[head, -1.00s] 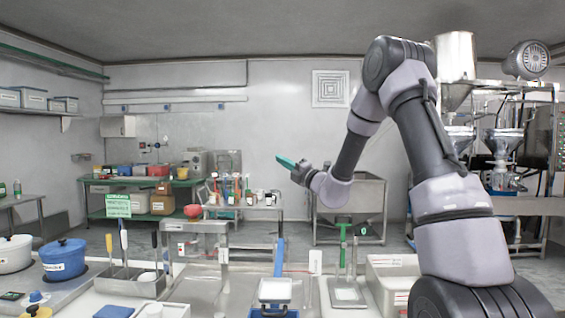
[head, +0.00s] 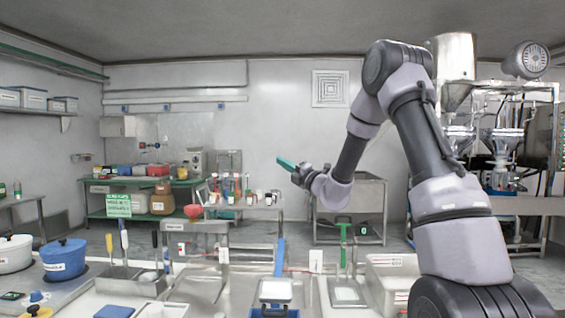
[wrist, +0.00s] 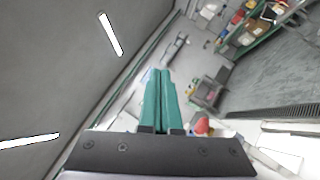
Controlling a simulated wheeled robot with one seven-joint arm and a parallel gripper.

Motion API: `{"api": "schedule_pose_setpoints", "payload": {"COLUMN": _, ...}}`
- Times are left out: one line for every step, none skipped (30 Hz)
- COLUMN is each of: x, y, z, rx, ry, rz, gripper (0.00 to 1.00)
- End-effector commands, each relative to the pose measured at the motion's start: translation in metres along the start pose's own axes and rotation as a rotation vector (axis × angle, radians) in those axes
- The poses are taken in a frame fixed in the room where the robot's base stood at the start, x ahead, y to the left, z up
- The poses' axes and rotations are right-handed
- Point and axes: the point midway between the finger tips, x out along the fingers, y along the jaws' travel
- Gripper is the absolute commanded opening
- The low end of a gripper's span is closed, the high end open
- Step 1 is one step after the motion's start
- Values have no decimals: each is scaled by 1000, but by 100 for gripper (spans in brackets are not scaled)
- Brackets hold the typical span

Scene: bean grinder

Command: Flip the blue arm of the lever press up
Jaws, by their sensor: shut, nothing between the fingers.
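The lever press with the blue arm (head: 280,257) stands on the counter in the lower middle of the head view. Its blue arm stands steeply above a white plate (head: 275,291) on a blue base (head: 273,313). My gripper (head: 285,162) is raised well above and behind the press in the head view, its teal fingers pointing left. In the wrist view the fingers (wrist: 162,98) lie together, shut and empty. I cannot make out the blue arm in the wrist view.
A similar press with a green arm (head: 343,246) stands to the right, beside a white bin (head: 392,268). A utensil holder (head: 130,281), a blue pot (head: 64,259) and a blue block (head: 114,311) are to the left. The air around my gripper is clear.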

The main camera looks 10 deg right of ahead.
Motion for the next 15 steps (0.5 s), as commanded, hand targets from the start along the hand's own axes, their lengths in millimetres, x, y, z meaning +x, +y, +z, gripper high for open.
{"api": "schedule_pose_setpoints", "payload": {"x": -2, "y": -9, "z": 1, "rx": 2, "ry": -1, "rz": -2, "gripper": 0}}
{"api": "schedule_pose_setpoints", "payload": {"x": -3, "y": -14, "z": 1, "rx": 2, "ry": -1, "rz": -3, "gripper": 0}}
{"api": "schedule_pose_setpoints", "payload": {"x": -5, "y": -23, "z": 2, "rx": 3, "ry": -1, "rz": -4, "gripper": 0}}
{"api": "schedule_pose_setpoints", "payload": {"x": -7, "y": -30, "z": 2, "rx": 4, "ry": 0, "rz": -4, "gripper": 0}}
{"api": "schedule_pose_setpoints", "payload": {"x": -8, "y": -37, "z": 3, "rx": 4, "ry": 0, "rz": -5, "gripper": 0}}
{"api": "schedule_pose_setpoints", "payload": {"x": -14, "y": -44, "z": 8, "rx": 1, "ry": -3, "rz": -5, "gripper": 0}}
{"api": "schedule_pose_setpoints", "payload": {"x": -19, "y": -48, "z": 11, "rx": 1, "ry": -3, "rz": -5, "gripper": 0}}
{"api": "schedule_pose_setpoints", "payload": {"x": -24, "y": -53, "z": 14, "rx": 2, "ry": -2, "rz": -4, "gripper": 0}}
{"api": "schedule_pose_setpoints", "payload": {"x": -30, "y": -60, "z": 18, "rx": 2, "ry": -3, "rz": -4, "gripper": 0}}
{"api": "schedule_pose_setpoints", "payload": {"x": -34, "y": -64, "z": 20, "rx": 1, "ry": -2, "rz": -4, "gripper": 0}}
{"api": "schedule_pose_setpoints", "payload": {"x": -37, "y": -69, "z": 23, "rx": 1, "ry": -3, "rz": -3, "gripper": 0}}
{"api": "schedule_pose_setpoints", "payload": {"x": -43, "y": -75, "z": 26, "rx": 2, "ry": -2, "rz": -3, "gripper": 0}}
{"api": "schedule_pose_setpoints", "payload": {"x": -46, "y": -78, "z": 29, "rx": 1, "ry": -2, "rz": -3, "gripper": 0}}
{"api": "schedule_pose_setpoints", "payload": {"x": -49, "y": -82, "z": 31, "rx": 1, "ry": -2, "rz": -2, "gripper": 0}}
{"api": "schedule_pose_setpoints", "payload": {"x": -54, "y": -87, "z": 33, "rx": 1, "ry": -2, "rz": -3, "gripper": 0}}
